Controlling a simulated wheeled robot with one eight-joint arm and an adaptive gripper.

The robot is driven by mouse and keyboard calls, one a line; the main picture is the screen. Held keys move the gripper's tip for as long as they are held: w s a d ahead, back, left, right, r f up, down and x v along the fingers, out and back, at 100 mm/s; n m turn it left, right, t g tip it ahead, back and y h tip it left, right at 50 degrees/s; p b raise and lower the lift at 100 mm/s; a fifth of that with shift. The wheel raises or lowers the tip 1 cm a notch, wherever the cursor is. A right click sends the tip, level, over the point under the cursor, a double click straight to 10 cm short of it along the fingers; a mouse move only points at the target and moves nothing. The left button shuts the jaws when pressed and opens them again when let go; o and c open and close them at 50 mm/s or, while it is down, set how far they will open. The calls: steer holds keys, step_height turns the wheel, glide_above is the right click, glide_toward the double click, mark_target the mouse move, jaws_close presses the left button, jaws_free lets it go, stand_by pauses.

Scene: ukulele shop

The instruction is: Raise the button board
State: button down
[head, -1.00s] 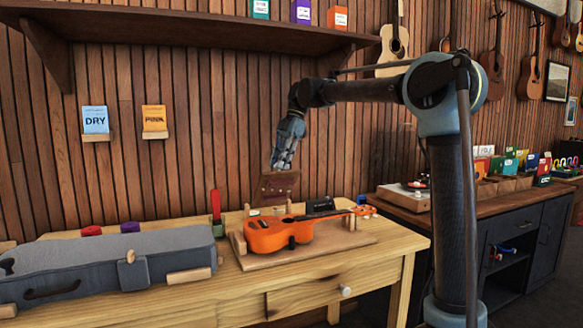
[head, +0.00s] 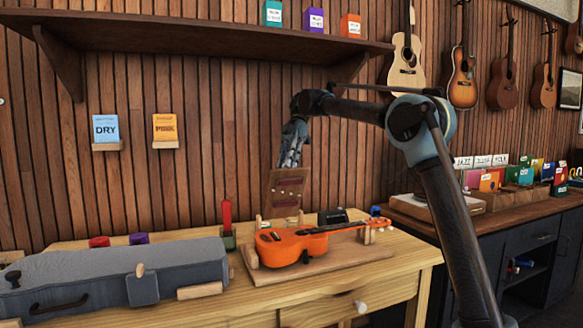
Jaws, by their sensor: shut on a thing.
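The button board (head: 287,193) is a brown panel with small light dots and reddish strips. It hangs tilted in the air above the body of the orange ukulele (head: 300,243), near the wall. My gripper (head: 290,165) points down and is shut on the board's upper edge. The ukulele lies on a wooden cradle board on the bench. The board's lower end is close above the back of the cradle; I cannot tell whether it touches anything there.
A grey case (head: 115,272) fills the bench's left side. A red upright piece (head: 227,215) and a small black box (head: 332,216) stand near the ukulele. A shelf (head: 200,32) overhangs the bench. DRY (head: 105,128) and PINK (head: 165,128) cards hang on the wall.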

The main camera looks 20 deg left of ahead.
steer(key=shift+w, duration=0.15)
steer(key=c, duration=1.6)
jaws_free()
steer(key=shift+c, duration=0.2)
steer(key=shift+r, duration=0.1)
steer(key=v, duration=0.7)
steer(key=shift+w, duration=0.25)
